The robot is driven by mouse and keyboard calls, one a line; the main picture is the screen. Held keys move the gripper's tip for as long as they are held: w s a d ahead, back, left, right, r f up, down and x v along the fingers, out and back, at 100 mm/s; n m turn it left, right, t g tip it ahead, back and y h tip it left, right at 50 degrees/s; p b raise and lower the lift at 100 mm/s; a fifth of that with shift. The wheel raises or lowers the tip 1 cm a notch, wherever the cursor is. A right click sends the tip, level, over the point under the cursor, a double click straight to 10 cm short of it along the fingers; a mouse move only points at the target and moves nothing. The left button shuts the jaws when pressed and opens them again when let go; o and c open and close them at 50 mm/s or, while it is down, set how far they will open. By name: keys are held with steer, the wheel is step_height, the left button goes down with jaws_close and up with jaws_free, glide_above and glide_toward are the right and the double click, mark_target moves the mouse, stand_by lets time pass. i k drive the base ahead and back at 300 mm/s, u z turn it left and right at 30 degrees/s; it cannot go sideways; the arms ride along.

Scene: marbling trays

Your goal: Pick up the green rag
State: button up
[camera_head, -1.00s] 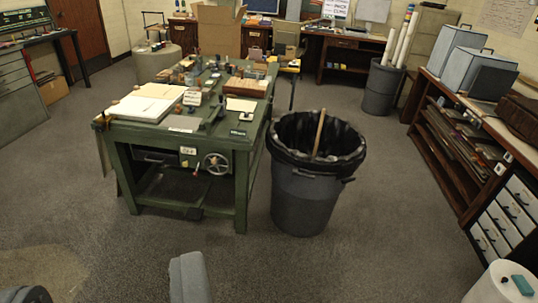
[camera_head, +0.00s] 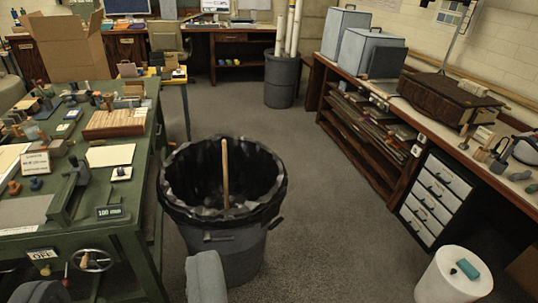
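A small teal-green folded piece (camera_head: 468,269), which looks like the green rag, lies on top of a white cylinder (camera_head: 452,288) at the lower right. A small dark bit lies beside it. My gripper (camera_head: 122,272) shows at the bottom left as two grey fingers spread well apart, with nothing visible between them. It is open and far to the left of the teal-green piece. The lower parts of the fingers are cut off by the picture edge.
A large dark bin (camera_head: 225,245) with a black liner and a wooden stick stands ahead. A green workbench (camera_head: 130,215) loaded with tools is at left. A long wooden shelf unit (camera_head: 345,130) and white drawers (camera_head: 435,200) line the right. Bare floor lies between bin and shelves.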

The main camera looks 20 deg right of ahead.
mark_target(470, 271)
steer(key=z, duration=0.5)
steer(key=i, duration=1.15)
steer(key=z, duration=1.5)
steer(key=i, duration=1.25)
steer(key=z, duration=0.75)
steer(key=i, duration=0.95)
steer(key=z, duration=0.2)
